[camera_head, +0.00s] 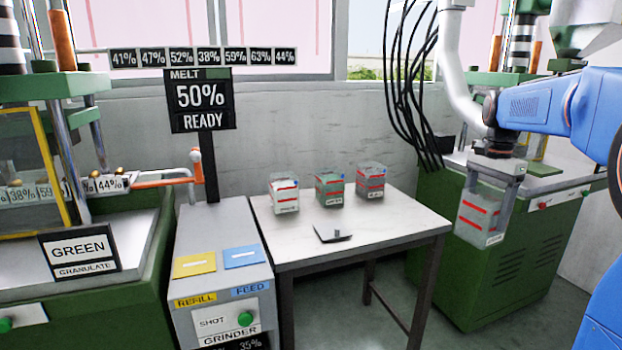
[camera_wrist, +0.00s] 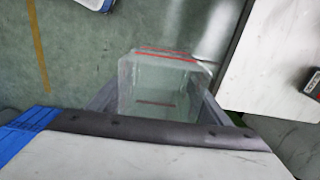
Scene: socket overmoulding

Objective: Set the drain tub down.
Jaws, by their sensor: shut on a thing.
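The drain tub is a clear, see-through tub with red stripes (camera_head: 477,219). It hangs upright in my gripper (camera_head: 493,190) to the right of the white table in the head view, in front of a green machine. My gripper's two fingers are shut on its sides. In the wrist view the tub (camera_wrist: 160,90) sits between the fingers (camera_wrist: 160,105), above the floor and left of the table edge. It looks empty, though its clear walls make this hard to judge. The white table (camera_head: 400,220) has bare surface on its right half.
Three striped tubs stand along the table's back: one with white contents (camera_head: 284,195), one green (camera_head: 329,191), one grey (camera_head: 370,183). A dark flat plate with a small knob (camera_head: 333,233) lies near the middle. The grinder (camera_head: 222,262) adjoins the table's left. Black cables (camera_head: 405,100) hang behind.

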